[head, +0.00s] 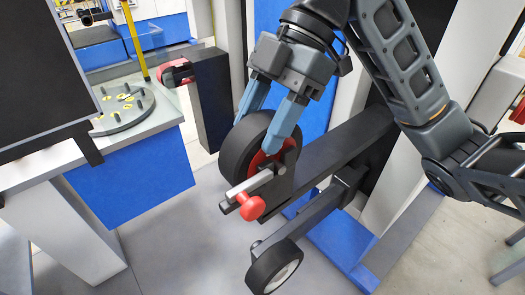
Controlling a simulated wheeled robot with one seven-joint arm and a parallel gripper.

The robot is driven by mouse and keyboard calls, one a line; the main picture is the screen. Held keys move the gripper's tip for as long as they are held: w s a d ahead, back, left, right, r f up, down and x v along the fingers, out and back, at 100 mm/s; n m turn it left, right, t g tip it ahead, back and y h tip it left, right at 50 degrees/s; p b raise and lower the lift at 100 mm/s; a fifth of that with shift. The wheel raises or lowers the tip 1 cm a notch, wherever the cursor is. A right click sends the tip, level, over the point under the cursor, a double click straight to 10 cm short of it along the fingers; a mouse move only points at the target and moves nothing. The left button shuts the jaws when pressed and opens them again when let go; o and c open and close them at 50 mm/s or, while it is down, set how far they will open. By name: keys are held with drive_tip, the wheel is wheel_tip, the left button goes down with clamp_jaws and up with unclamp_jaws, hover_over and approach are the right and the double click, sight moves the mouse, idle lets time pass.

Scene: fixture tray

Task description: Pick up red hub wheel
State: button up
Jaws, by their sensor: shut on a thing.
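The red hub wheel (242,146) has a thick black tire and a red hub. It sits at a dark bracket with a light metal rod and a red knob (251,206) in front of it. My gripper (262,125) reaches down from above with its two blue fingers on the wheel, one in front across the hub side and one behind the tire. It is shut on the wheel. The rear finger's tip is hidden behind the tire. I cannot tell whether the wheel is free of the bracket.
A second wheel with a pale hub (274,268) hangs lower on a dark arm. A dark bar (330,150) runs right behind the bracket. A dark post with a red part (208,90) stands to the left. A table with a round grey fixture (122,107) is at the left.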

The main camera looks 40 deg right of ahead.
drive_tip(key=shift+c, duration=0.6)
drive_tip(key=shift+r, duration=0.1)
